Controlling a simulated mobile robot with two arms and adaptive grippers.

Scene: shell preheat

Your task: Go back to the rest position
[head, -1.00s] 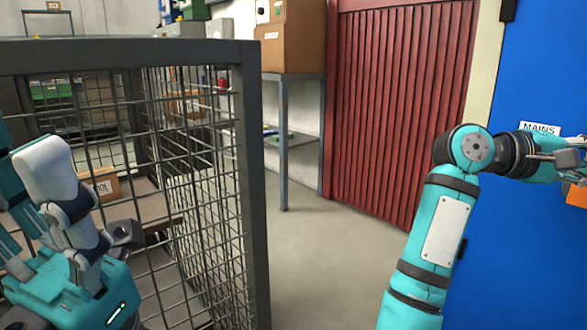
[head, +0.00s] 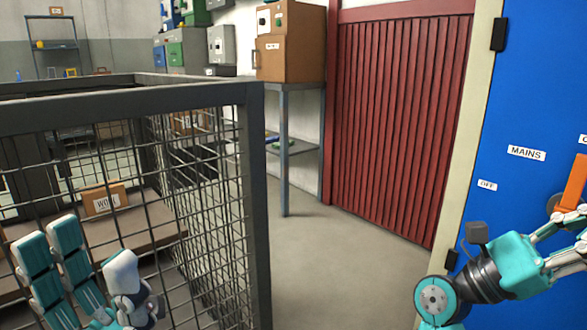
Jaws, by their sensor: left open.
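My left gripper (head: 86,246) is at the lower left. Its teal and white fingers point up and are spread apart, with nothing between them. It overlaps the wire mesh of the cage in the picture. My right gripper (head: 572,236) is at the right edge and partly cut off, so I cannot tell how its fingers stand. It is in front of the blue cabinet (head: 535,90), just below an orange handle (head: 575,186); I cannot tell whether they touch.
A grey-framed mesh cage (head: 256,200) fills the left side; a box labelled "WORK" (head: 104,200) lies inside. Behind are a cardboard box (head: 290,60) on a metal table (head: 284,150) and a red ribbed door (head: 400,120). The floor (head: 335,260) in the middle is clear.

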